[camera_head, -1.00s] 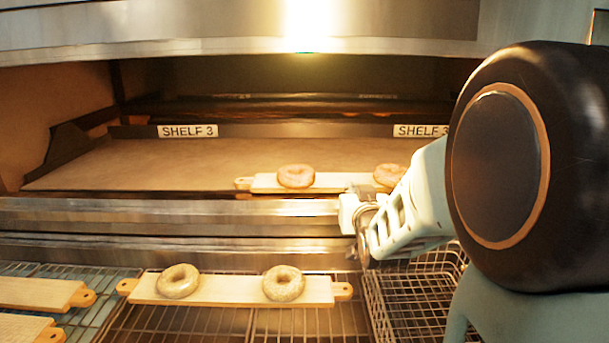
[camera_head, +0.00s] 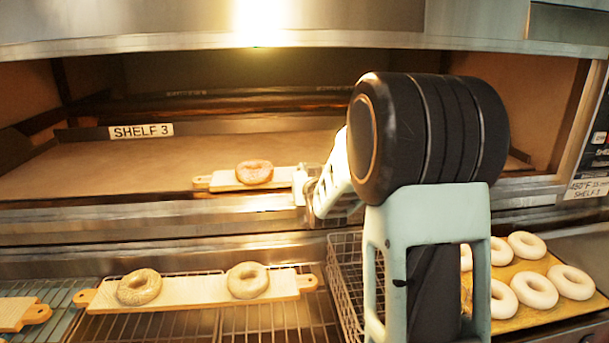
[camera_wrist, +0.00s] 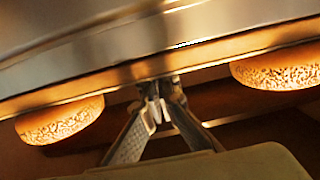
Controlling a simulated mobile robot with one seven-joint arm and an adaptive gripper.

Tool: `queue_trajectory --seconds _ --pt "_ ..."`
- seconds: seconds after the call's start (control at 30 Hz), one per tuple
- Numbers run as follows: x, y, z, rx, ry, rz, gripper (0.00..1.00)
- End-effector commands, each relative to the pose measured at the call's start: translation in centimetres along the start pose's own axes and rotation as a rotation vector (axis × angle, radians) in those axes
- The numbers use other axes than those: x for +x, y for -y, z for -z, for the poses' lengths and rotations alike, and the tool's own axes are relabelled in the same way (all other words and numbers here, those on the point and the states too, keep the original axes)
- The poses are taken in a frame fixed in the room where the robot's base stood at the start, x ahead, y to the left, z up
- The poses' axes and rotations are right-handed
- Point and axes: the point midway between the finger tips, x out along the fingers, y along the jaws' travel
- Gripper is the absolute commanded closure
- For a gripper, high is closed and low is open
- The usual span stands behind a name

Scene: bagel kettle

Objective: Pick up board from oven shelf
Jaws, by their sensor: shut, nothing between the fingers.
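The board (camera_head: 228,183) is a pale wooden plank with a handle at its left end, lying on the front of the oven shelf (camera_head: 100,169). A browned bagel (camera_head: 254,172) sits on it. My arm hides the board's right part. My gripper (camera_head: 307,186) is at the shelf's front edge, over the board's visible right part. In the wrist view the gripper (camera_wrist: 160,98) is shut and empty, its tips close to the board's long edge (camera_wrist: 105,84), between two bagels, left (camera_wrist: 60,122) and right (camera_wrist: 280,68). I cannot tell whether the tips touch the board.
Below the oven, another board (camera_head: 192,288) with two bagels lies on a wire rack. A wire basket (camera_head: 345,265) stands right of it. A tray (camera_head: 560,318) of several pale bagels is at the lower right. The metal oven front edge (camera_head: 120,215) runs below the shelf.

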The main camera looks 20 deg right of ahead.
Motion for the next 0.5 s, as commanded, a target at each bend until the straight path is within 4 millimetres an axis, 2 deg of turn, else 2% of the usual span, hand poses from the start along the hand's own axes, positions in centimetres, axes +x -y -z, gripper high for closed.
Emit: queue_trajectory --seconds 0.03,0.33,0.5 --pt "-0.1 0.0 -0.9 0.001 0.018 0.0 1.0" --pt "-0.2 -0.1 -1.3 0.001 0.026 -0.001 1.0" --pt "-1.2 -0.1 -1.6 0.001 0.025 -0.001 1.0"
